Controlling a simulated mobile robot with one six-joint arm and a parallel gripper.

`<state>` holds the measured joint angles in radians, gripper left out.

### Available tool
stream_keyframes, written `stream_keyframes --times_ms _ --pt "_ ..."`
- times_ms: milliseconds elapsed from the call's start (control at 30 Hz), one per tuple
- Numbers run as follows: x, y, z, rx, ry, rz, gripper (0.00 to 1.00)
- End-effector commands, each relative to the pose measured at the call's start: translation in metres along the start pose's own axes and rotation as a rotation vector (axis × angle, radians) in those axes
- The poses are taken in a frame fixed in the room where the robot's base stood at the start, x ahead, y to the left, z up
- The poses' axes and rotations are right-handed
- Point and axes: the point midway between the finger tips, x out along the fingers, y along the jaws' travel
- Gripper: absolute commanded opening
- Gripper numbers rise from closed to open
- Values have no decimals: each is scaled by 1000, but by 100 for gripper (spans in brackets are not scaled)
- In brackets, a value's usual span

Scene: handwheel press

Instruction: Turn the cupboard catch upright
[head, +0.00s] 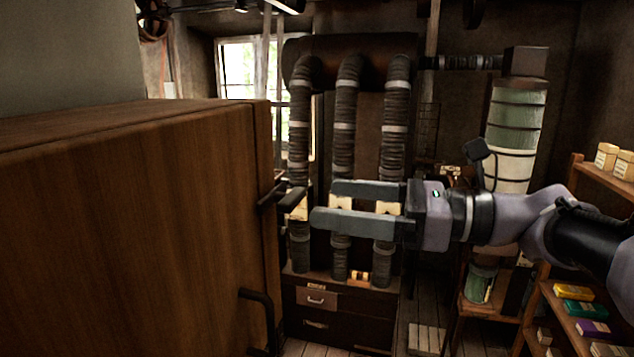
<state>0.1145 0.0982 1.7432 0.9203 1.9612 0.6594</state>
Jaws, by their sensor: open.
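A wooden cupboard (140,215) fills the left of the head view, seen from its side. A dark catch (278,194) sticks out from the cupboard's front edge near the upper middle; its bar looks roughly level, slightly tilted. A dark bent handle (262,305) sits lower on the cupboard. My gripper (322,205) reaches in from the right with its two grey fingers apart, one above the other, and nothing held between them. The fingertips point left at the catch, and a small gap shows between them and it. The cupboard's front face is hidden from this side.
Ribbed hoses (345,120) run down to a dark drawer cabinet (330,318) behind my gripper. A green and white cylinder (515,130) stands at the back right. A wooden shelf (570,320) with small boxes is at the right. Some floor (425,340) shows at the bottom.

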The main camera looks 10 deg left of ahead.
Motion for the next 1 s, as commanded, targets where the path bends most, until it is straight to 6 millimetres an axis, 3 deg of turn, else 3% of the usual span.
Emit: stream_keyframes --times_ms 100,200,567,900,1000 --pt "26 1 3 0 1 4 84" --pt "39 1 2 0 0 3 84" --pt "47 0 0 0 1 0 84" --pt "47 0 0 -1 1 0 21" --pt "47 0 -1 -4 1 0 21"
